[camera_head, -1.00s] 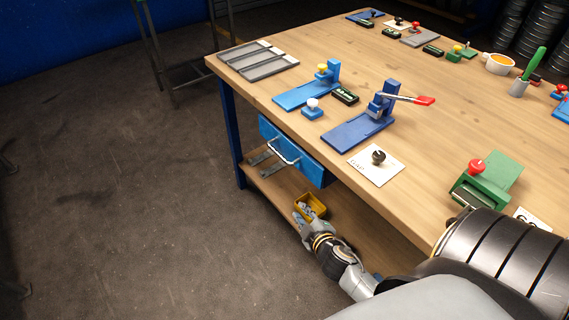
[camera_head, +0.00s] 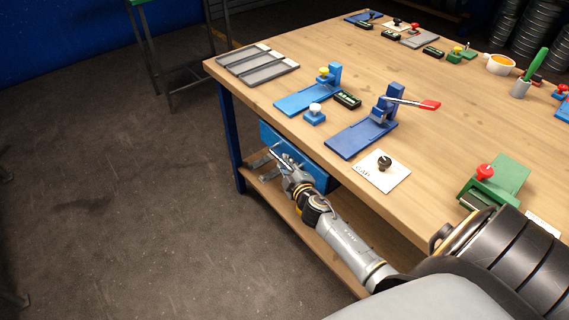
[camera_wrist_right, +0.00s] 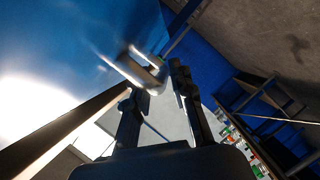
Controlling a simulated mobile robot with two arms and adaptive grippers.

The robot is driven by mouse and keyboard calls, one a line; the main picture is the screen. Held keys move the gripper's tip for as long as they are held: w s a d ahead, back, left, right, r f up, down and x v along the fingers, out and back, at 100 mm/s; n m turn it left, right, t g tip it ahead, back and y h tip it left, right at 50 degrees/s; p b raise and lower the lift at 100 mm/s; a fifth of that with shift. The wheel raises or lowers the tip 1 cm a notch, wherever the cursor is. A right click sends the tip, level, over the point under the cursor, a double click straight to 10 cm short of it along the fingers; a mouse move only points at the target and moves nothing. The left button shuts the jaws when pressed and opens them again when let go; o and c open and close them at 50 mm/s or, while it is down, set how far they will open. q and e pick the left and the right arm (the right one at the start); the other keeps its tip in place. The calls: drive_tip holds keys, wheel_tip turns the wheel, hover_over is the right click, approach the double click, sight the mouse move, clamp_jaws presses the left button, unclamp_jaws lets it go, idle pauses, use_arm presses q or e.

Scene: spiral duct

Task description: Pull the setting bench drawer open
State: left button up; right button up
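The blue drawer (camera_head: 268,134) hangs under the front edge of the wooden bench (camera_head: 232,82) and appears closed. Its pale bar handle is partly hidden by my right gripper (camera_head: 287,166) in the head view. In the right wrist view the handle (camera_wrist_right: 138,68) stands out from the blue drawer front (camera_wrist_right: 75,35), just ahead of the fingertips. My right gripper's two dark fingers (camera_wrist_right: 158,88) are spread apart there, with the handle near the gap. I cannot tell whether they touch it. My left gripper is not in view.
Blue fixtures (camera_head: 362,137), a grey tray (camera_head: 258,63), a white card with a black knob (camera_head: 382,172) and a green fixture (camera_head: 498,182) are on the bench top. A lower shelf (camera_head: 325,235) runs below the drawer. The floor (camera_head: 120,210) in front is clear.

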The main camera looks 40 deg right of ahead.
drive_tip(key=shift+w+d+f, duration=0.1)
drive_tip(key=shift+w+f, duration=0.05)
drive_tip(key=shift+w, duration=0.4)
clamp_jaws()
